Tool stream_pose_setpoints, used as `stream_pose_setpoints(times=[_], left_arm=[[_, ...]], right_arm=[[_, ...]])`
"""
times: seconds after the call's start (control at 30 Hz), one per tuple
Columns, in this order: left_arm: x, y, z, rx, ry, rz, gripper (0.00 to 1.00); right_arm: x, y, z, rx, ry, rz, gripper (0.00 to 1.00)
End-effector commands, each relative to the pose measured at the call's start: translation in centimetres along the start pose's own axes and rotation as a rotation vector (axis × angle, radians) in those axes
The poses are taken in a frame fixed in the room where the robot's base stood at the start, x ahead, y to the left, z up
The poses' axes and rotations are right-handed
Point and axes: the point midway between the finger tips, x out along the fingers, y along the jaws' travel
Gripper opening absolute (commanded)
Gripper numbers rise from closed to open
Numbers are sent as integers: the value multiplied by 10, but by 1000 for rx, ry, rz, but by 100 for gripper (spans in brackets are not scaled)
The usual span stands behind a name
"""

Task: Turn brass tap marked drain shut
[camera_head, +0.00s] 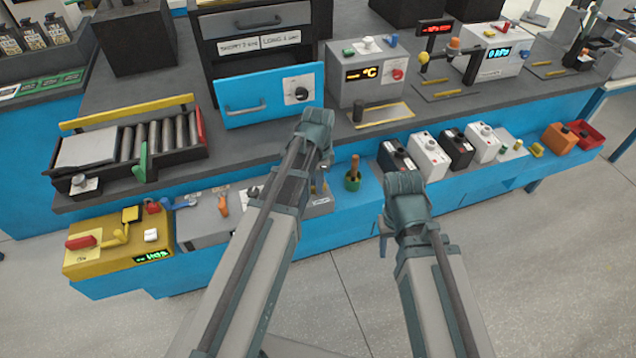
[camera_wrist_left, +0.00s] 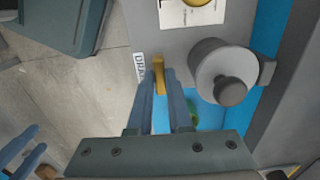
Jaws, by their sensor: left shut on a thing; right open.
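The brass tap lever (camera_wrist_left: 159,66) shows in the left wrist view as a narrow yellow bar beside a small white label (camera_wrist_left: 139,68) reading "DRAIN", partly cut off by a finger. My left gripper (camera_wrist_left: 159,82) is shut on the lever, with one blue-grey finger on each side. In the head view the left arm reaches over the front of the bench and hides most of the tap. My right gripper (camera_head: 384,236) is open and empty, in front of the bench's lower ledge. The tap's body is hidden.
In the left wrist view a grey round part with a dark knob (camera_wrist_left: 222,75) is close right of the fingers. A green bottle (camera_head: 353,176) stands on the blue ledge between the arms. Black and white batteries (camera_head: 429,156) line the ledge to the right.

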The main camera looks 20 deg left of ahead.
Motion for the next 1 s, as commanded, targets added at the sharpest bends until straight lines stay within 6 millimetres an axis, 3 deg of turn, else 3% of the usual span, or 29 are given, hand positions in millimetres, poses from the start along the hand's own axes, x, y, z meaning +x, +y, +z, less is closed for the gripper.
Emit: stream_pose_setpoints(times=[0.07,0.1,0.27,0.67,1.0], left_arm=[[0,0,0,2,0,0,0],[0,0,0,2,0,0,19],[0,0,0,1,0,0,48],[-3,0,0,0,0,0,48],[-34,0,0,0,0,0,48]], right_arm=[[0,0,0,0,0,0,50],[0,0,0,0,0,0,50],[0,0,0,0,0,0,50],[-3,0,0,0,0,0,50],[-34,3,2,0,0,0,50]])
